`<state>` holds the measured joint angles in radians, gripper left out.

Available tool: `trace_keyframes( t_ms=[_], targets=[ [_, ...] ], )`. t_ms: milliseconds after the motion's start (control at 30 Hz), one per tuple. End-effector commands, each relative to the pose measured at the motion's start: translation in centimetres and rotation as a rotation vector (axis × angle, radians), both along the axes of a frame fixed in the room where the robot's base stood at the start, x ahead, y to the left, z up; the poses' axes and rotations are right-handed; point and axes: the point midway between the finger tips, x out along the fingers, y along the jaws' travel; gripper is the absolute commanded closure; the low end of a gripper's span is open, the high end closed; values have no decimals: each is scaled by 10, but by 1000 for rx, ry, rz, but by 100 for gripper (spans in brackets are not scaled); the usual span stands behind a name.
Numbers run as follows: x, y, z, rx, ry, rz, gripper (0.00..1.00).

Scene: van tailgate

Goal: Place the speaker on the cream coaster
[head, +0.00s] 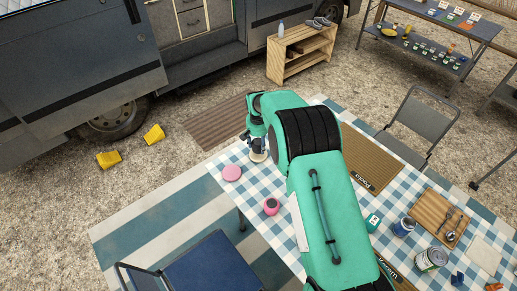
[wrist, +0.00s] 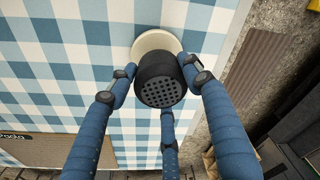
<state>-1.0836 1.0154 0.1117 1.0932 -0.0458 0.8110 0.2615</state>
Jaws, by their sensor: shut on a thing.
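The speaker (wrist: 161,86), black and round with a dotted grille, is between the blue fingers of my gripper (wrist: 160,88) in the wrist view. The fingers are shut on it. The cream coaster (wrist: 151,39) lies on the checked tablecloth beneath the speaker, partly hidden by it. Its visible part shows towards the top of the wrist view. In the head view, my gripper (head: 257,144) is at the table's far left end, over the cream coaster (head: 258,157). I cannot tell whether the speaker touches the coaster.
A pink disc (head: 231,173) and a pink round object (head: 271,206) stand on the checked table near the gripper. A brown mat (head: 372,160), a wooden tray (head: 430,212), a tin (head: 432,259) and a mug (head: 404,226) are further right. The table edge is close to the coaster.

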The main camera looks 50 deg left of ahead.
Motion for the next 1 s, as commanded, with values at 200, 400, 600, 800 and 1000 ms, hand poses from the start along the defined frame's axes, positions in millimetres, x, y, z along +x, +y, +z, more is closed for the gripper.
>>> trace_keyframes(
  t_ms=[200, 400, 600, 800, 1000],
  targets=[
    [0, 0, -26, -2, 1, 0, 81],
    [0, 0, -30, 0, 0, 0, 81],
    [0, 0, -30, 0, 0, 0, 81],
    [0, 0, -33, -1, 1, 0, 35],
    [0, 0, -33, -1, 1, 0, 31]
  ],
)
